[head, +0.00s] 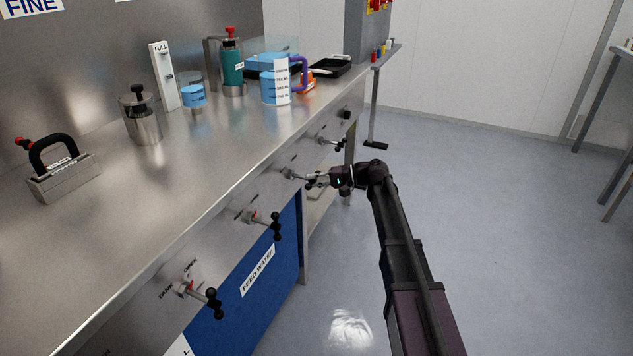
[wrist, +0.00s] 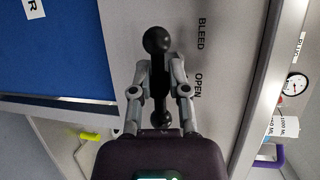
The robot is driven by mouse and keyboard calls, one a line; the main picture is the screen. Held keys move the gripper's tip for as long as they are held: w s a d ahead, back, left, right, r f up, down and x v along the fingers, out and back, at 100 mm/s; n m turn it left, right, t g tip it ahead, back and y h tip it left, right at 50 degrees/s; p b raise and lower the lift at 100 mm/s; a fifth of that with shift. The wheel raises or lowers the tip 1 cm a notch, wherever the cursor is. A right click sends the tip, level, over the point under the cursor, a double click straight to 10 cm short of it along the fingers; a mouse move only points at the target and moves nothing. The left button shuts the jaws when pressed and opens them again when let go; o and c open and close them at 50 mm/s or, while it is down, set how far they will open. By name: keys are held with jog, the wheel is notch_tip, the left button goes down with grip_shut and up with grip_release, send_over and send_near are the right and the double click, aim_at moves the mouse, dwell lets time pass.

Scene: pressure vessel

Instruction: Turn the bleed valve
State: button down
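The bleed valve has a black bar handle with ball ends (wrist: 158,42). In the wrist view it stands in front of a grey panel marked BLEED and OPEN, with the bar running up and down the picture. My gripper (wrist: 160,78) has one finger on each side of this bar, and the fingers lean inward and appear shut on it. The contact faces are partly hidden. In the head view my gripper (head: 312,179) reaches the bench front at the third valve from the near end, and it hides most of the handle.
Other valves with black handles sit along the bench front: the tank valve (head: 212,300), one above the FEED WATER label (head: 275,226), and one farther back (head: 340,143). Jugs, canisters and a tray stand on the metal bench top (head: 190,150). Open floor (head: 510,230) lies right.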

dwell(0.4)
